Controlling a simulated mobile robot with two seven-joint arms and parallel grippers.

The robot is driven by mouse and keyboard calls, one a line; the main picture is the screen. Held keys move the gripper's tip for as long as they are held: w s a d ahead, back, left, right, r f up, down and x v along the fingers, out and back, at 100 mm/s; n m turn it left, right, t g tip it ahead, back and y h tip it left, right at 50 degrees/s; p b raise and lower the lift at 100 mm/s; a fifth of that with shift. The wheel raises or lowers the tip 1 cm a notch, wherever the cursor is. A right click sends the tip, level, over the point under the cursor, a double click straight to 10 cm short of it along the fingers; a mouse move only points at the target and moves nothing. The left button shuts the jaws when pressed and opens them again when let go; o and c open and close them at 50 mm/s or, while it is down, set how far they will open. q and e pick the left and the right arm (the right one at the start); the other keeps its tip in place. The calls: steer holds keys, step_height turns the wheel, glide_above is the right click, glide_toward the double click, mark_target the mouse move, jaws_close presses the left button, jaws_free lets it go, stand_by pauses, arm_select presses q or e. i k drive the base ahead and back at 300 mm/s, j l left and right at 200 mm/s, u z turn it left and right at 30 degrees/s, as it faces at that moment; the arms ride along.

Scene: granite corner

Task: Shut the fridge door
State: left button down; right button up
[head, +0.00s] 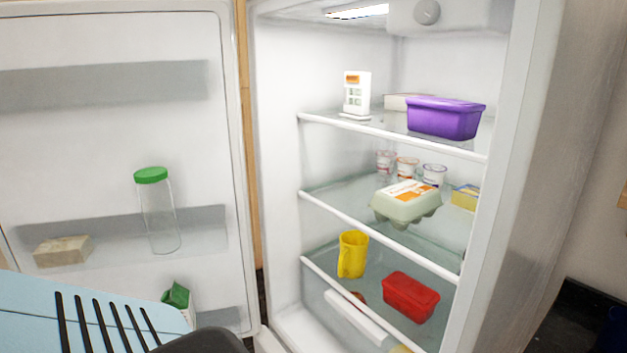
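The fridge (530,150) stands open in the head view, its lit interior facing me. Its door (110,135) is swung wide to the left, with its inner side and shelves showing. The hinge side is near the middle of the picture, beside the fridge's left wall. A light blue and black part of my own body covers the lower left corner, in front of the door's lower part. Neither gripper shows in this view.
The door shelves hold a green-lidded jar (158,215), a beige block (63,251) and a green-topped carton (178,300). Inside are a purple tub (445,118), an egg carton (407,201), a yellow jug (352,255) and a red tub (410,297). A dark surface (575,320) lies at lower right.

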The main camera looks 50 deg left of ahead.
mark_target(95, 94)
steer(key=k+j+z, duration=0.35)
steer(key=k+j, duration=1.3)
steer(key=k+j+z, duration=0.2)
steer(key=k+j, duration=0.55)
steer(key=j, duration=0.15)
steer(key=k+j+z, duration=0.15)
steer(key=j, duration=0.15)
steer(key=k+j, duration=0.1)
steer(key=j, duration=0.2)
steer(key=k+j+z, duration=0.1)
steer(key=j, duration=0.35)
steer(key=k+j+z, duration=0.15)
steer(key=j, duration=0.35)
steer(key=j+z, duration=0.1)
steer(key=j, duration=0.35)
steer(key=i+j, duration=0.1)
steer(key=j, duration=0.35)
steer(key=i+j, duration=0.15)
steer(key=i+j+z, duration=0.1)
steer(key=j, duration=0.3)
steer(key=i+j, duration=0.2)
steer(key=j+z, duration=0.05)
steer(key=j, duration=0.05)
